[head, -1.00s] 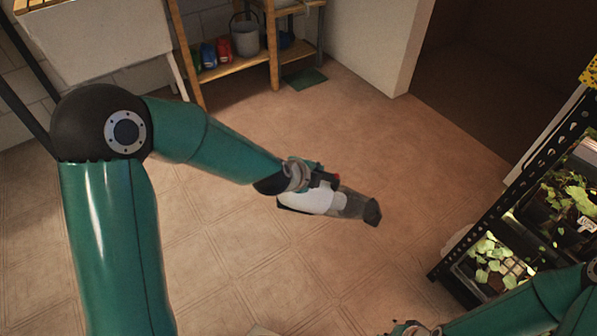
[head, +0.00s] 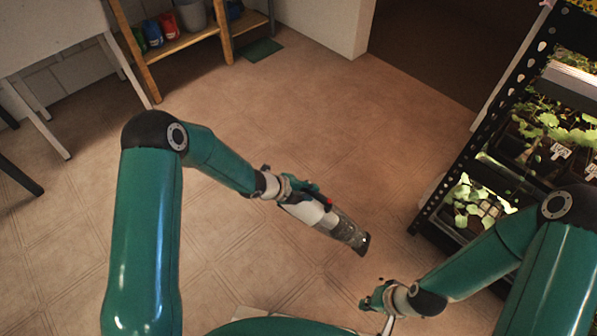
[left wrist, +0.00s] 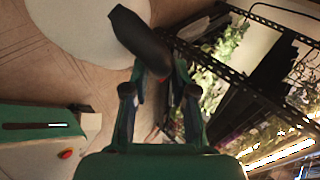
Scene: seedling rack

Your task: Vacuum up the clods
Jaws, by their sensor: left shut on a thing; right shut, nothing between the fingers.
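My left gripper (head: 298,188) is shut on a handheld vacuum (head: 308,211). The vacuum has a white body, a red button and a clear, dark-tipped nozzle that points down and right over the floor. In the left wrist view its black handle (left wrist: 143,42) shows between and beyond my left gripper's fingers (left wrist: 160,90). My right gripper (head: 380,295) is shut and empty, low in the head view, to the right of and below the nozzle tip.
A black rack (head: 470,180) with trays of seedlings stands at the right, close to my right arm. A wooden shelf (head: 185,42) with pots and a bucket is at the back left, near a white table (head: 50,35). The tiled floor (head: 270,110) between is clear.

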